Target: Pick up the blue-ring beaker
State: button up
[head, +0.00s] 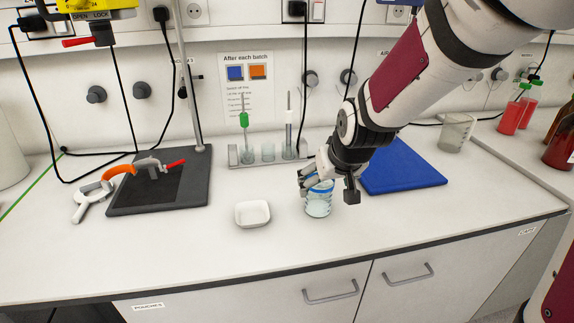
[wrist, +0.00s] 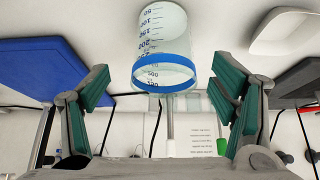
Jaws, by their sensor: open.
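The blue-ring beaker (head: 318,204) stands upright on the white bench in the head view, clear glass with a blue band near its top. In the wrist view the beaker (wrist: 162,45) shows its dark volume marks and its blue ring, ahead of and between the finger pads. My gripper (head: 328,186) is at the beaker's upper part in the head view and hides some of its rim. In the wrist view my gripper (wrist: 165,92) is open, with a green-padded finger on each side and visible gaps to the glass.
A white dish (head: 252,214) sits left of the beaker. A blue mat (head: 405,168) lies to the right, with a larger beaker (head: 456,133) beyond it. A rack (head: 240,157) with glassware stands behind. The bench front is clear.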

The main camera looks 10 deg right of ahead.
jog(key=shift+a+b+x, duration=0.2)
jog(key=shift+b+x, duration=0.1)
jog(key=shift+x, duration=2.65)
jog(key=shift+s, duration=0.1)
jog(key=shift+c, duration=0.3)
jog(key=c, duration=1.5)
jog(key=shift+o, duration=0.2)
jog(key=shift+r, duration=0.2)
jog(key=shift+r, duration=1.65)
jog(key=s+b, duration=0.1)
jog(key=s, duration=0.9)
jog(key=shift+s+d+r, duration=0.3)
jog(key=shift+r, duration=0.1)
